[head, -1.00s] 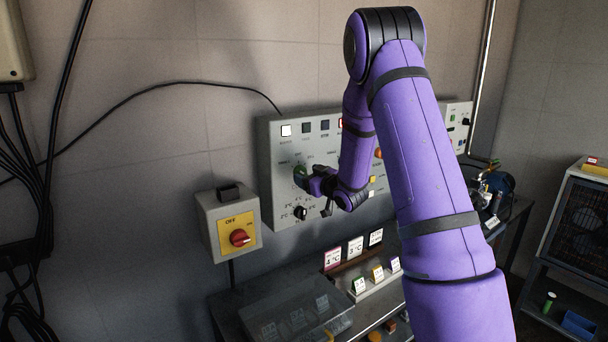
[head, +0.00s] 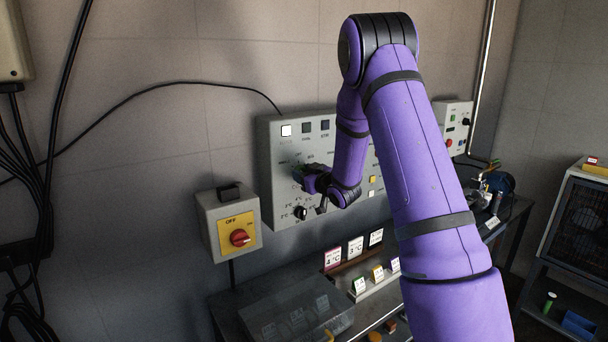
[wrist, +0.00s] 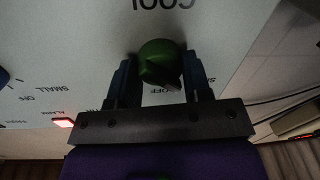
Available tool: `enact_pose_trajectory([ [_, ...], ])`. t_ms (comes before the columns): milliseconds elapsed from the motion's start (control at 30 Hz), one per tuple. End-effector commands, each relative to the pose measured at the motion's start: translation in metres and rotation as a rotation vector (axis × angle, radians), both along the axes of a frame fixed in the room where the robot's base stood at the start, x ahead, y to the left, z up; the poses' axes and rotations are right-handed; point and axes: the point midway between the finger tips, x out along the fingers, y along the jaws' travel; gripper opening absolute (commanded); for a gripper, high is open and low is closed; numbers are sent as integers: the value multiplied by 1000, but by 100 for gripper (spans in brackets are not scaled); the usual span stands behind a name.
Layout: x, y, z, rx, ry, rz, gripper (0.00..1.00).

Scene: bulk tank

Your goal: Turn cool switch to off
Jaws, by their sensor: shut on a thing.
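The cool switch is a round green knob (wrist: 160,62) on a pale grey control panel (wrist: 75,55). In the wrist view the word COOL shows upside down beyond it, and a partly covered OFF label lies on the near side. My gripper (wrist: 161,68) has one dark finger on each side of the knob and is shut on it. I cannot tell exactly where the knob points. In the head view my gripper (head: 305,178) is at the left part of the panel (head: 282,140), and the knob is mostly hidden in shade behind it.
A black knob (head: 300,212) sits just below my gripper on the panel. A grey box with a red rotary switch (head: 239,238) is mounted to the left. A bench with small label cards (head: 333,258) stands below. My arm hides the panel's right part.

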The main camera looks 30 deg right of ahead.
Motion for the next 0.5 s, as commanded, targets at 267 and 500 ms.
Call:
enact_pose_trajectory([
  [267, 0, -1, 0, 106, 3, 0, 21],
  [500, -1, -2, -1, 301, 10, -1, 21],
])
